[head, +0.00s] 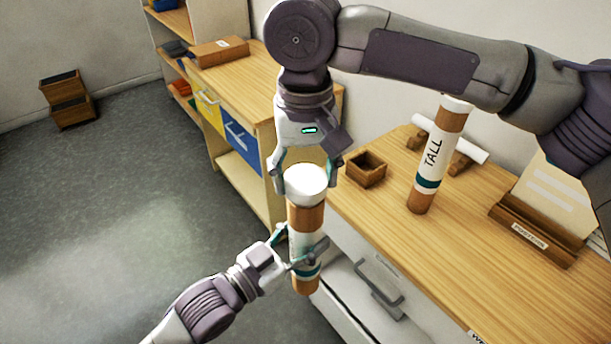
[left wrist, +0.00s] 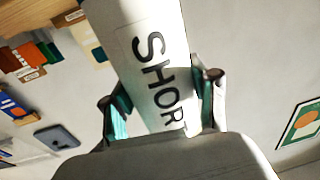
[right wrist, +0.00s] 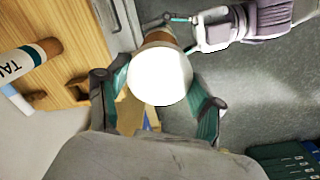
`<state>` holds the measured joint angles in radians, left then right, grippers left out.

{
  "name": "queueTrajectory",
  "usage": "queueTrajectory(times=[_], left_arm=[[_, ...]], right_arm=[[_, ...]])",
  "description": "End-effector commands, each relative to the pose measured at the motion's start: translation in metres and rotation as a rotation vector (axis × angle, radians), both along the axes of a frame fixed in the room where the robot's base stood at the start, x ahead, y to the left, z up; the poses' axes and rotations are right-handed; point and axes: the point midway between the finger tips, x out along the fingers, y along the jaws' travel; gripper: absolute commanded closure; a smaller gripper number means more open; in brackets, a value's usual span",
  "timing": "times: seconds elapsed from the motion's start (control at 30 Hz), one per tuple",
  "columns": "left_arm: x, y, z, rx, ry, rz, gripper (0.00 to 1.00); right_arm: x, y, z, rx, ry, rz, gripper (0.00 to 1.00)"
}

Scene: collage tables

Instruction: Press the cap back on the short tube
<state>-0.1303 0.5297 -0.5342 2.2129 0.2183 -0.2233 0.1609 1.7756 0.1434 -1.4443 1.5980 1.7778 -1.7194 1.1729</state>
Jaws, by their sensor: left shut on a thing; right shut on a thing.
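The short tube (head: 306,217) is brown and white with a teal band and stands near upright in the air, in front of the table. My left gripper (head: 303,247) is shut around its middle; the left wrist view shows the word SHORT on the tube (left wrist: 155,70) between the fingers. The white cap (head: 305,184) is at the tube's top end, in line with it, and no gap shows in the head view. My right gripper (head: 306,178) is shut on the cap from above. The cap (right wrist: 159,75) hides the joint in the right wrist view.
The tall tube (head: 434,160) stands on the wooden table (head: 460,235), right of a small open wooden box (head: 366,169). A white roll (head: 465,145) and a card in a wooden stand (head: 535,237) are farther right. A drawer handle (head: 378,287) juts out near the short tube.

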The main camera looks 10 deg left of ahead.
Motion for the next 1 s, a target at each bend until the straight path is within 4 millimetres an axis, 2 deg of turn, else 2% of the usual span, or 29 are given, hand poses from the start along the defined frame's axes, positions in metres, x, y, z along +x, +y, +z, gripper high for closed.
queueTrajectory(times=[0.33,1.0], left_arm=[[0.000,0.000,0.001,-0.001,-0.002,0.000,1.00],[0.000,0.000,0.001,-0.001,-0.002,0.000,1.00]], right_arm=[[0.000,0.000,-0.017,-0.001,0.001,0.000,0.47],[0.000,0.000,-0.020,-0.001,0.000,0.000,0.47]])
